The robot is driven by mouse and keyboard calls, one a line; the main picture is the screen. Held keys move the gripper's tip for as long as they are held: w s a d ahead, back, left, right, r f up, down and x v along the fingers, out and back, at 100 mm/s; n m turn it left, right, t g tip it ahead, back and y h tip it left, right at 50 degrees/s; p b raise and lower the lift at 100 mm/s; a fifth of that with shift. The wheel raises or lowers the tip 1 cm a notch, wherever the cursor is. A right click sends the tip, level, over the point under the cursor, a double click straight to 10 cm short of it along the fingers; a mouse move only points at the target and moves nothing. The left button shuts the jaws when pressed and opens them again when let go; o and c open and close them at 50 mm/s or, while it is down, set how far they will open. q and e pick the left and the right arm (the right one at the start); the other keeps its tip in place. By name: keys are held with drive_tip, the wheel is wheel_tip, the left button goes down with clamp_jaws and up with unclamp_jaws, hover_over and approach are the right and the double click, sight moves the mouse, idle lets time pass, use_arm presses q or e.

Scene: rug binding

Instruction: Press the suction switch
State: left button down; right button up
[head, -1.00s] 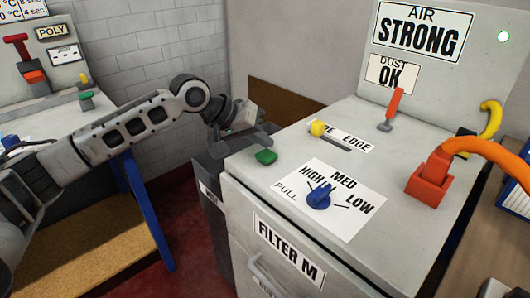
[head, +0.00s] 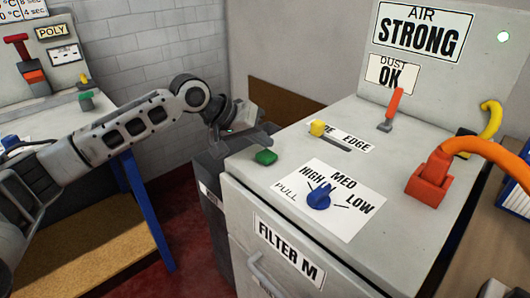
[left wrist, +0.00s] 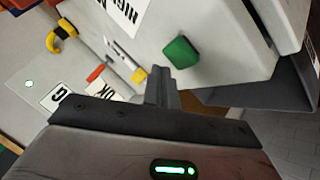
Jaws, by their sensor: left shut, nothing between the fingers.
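A green switch (head: 265,157) sits on the left front part of the grey cabinet's top (head: 240,165). In the left wrist view the green switch (left wrist: 181,53) lies just beyond and to the right of the fingertips. My left gripper (head: 268,130) is over the left edge of the cabinet top, behind the green switch and apart from it in the picture. In the left wrist view its fingers (left wrist: 160,72) are shut together with nothing between them. No label for the green switch is readable. My right gripper is not in view.
A blue dial (head: 319,197) with HIGH, MED and LOW marks, a yellow-knobbed slider (head: 317,127), an orange lever (head: 394,103) and an orange hose fitting (head: 429,180) are on the cabinet. The back panel reads AIR STRONG and DUST OK. Another machine stands at left.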

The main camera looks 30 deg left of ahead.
use_arm(q)
drive_tip(key=shift+f, duration=0.1)
idle(0.4)
drive_tip(key=shift+f+p, duration=0.25)
drive_tip(key=shift+p, duration=0.1)
drive_tip(key=shift+f, duration=0.1)
drive_tip(key=shift+f, duration=0.6)
idle(0.5)
drive_tip(key=shift+r, duration=0.1)
drive_tip(key=shift+r+p, duration=0.95)
drive_tip(key=shift+p, duration=0.55)
